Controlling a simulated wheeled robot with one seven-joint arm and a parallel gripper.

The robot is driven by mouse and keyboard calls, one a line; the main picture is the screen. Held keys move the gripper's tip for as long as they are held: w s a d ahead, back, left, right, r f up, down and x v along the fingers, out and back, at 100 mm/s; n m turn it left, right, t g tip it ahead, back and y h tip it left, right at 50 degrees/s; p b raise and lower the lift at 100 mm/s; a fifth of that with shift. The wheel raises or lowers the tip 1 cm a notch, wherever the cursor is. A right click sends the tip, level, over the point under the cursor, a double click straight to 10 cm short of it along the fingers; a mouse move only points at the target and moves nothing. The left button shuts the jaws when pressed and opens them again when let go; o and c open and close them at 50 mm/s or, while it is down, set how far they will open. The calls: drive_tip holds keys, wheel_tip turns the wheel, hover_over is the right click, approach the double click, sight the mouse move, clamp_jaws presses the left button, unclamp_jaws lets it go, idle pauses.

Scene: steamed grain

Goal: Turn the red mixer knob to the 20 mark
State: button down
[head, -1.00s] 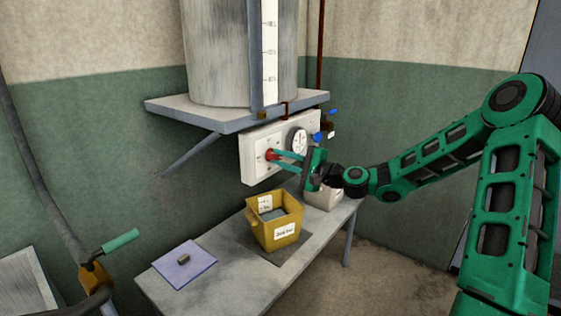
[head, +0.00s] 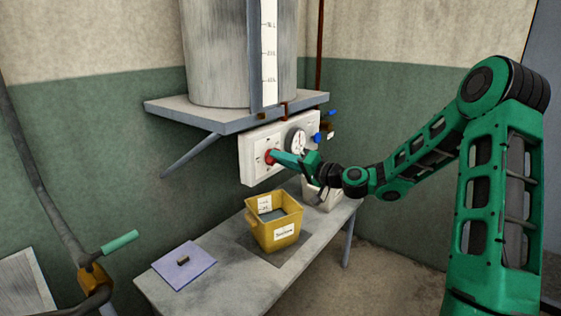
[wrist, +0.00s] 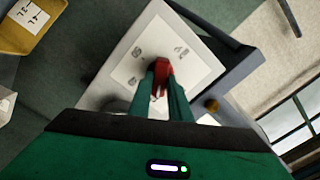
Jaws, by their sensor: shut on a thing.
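The red mixer knob (head: 270,156) is on the left part of the white wall panel (head: 247,166), below the shelf. In the wrist view the knob (wrist: 161,72) sits between the two green fingers, in front of a pale dial plate (wrist: 185,40) with dark marks around it. The marks are too blurred to read for certain. My gripper (head: 275,156) reaches the panel from the right. In the wrist view my gripper (wrist: 161,88) is shut on the knob. The fingers partly hide the knob and the lower part of the dial.
A round white gauge (head: 296,140) and blue handles (head: 317,138) are to the right of the knob. A shelf (head: 215,117) holding a large metal tank (head: 225,55) is above. A yellow bin (head: 275,238) and a bluish lid (head: 200,270) are on the bench (head: 235,282) below.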

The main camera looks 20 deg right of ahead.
drive_tip(key=n, duration=1.1)
drive_tip(key=shift+d+f, duration=0.1)
drive_tip(key=shift+f, duration=0.2)
idle(0.4)
drive_tip(key=c, duration=1.6)
unclamp_jaws()
drive_tip(key=shift+c, duration=0.2)
drive_tip(key=shift+r, duration=0.1)
drive_tip(key=shift+s, duration=0.1)
drive_tip(key=v, duration=1)
drive_tip(key=shift+s+d, duration=0.15)
drive_tip(key=shift+s, duration=0.05)
